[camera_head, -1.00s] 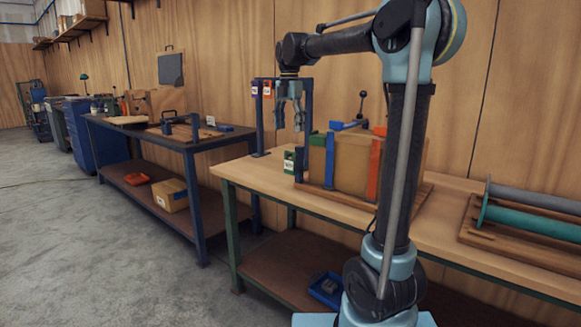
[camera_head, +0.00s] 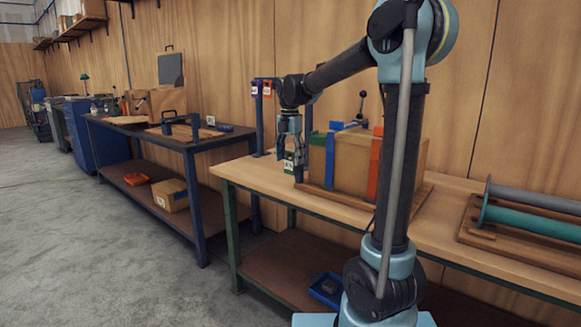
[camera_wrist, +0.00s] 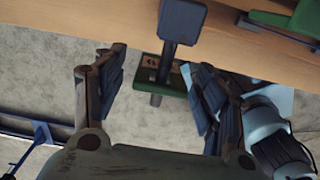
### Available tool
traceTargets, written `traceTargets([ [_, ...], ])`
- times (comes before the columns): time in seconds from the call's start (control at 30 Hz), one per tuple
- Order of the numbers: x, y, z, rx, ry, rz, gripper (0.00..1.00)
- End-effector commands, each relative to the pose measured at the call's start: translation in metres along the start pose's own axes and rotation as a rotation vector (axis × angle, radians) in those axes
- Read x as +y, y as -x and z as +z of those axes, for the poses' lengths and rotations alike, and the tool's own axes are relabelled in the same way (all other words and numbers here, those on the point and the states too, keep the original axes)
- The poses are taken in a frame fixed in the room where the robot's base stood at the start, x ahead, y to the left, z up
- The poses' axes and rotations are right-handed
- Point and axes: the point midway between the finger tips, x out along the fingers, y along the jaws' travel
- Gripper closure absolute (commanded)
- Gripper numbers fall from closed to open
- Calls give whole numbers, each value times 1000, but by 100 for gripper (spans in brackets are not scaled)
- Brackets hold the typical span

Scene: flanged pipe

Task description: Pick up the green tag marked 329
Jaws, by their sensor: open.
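My gripper (camera_head: 289,172) is open and points down at the tag. In the wrist view my gripper (camera_wrist: 157,68) has one finger left of the tag and one right, with nothing visibly held. I cannot tell whether the right finger touches it.
A dark blue post (camera_wrist: 181,22) stands right beside the tag in the wrist view. A brown block with a red strap (camera_head: 374,165) stands on the wooden table (camera_head: 460,225) to the right. A purple tag (camera_head: 255,88) and a red tag (camera_head: 267,88) hang behind on a post.

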Motion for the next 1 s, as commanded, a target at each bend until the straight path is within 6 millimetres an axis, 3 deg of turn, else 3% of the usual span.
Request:
traceTargets([
  [0.33, 0, -8, 0, 0, 0, 0, 35],
  [0.53, 0, -8, 0, 0, 0, 0, 75],
  [1.0, 0, -1, 0, 0, 0, 0, 75],
])
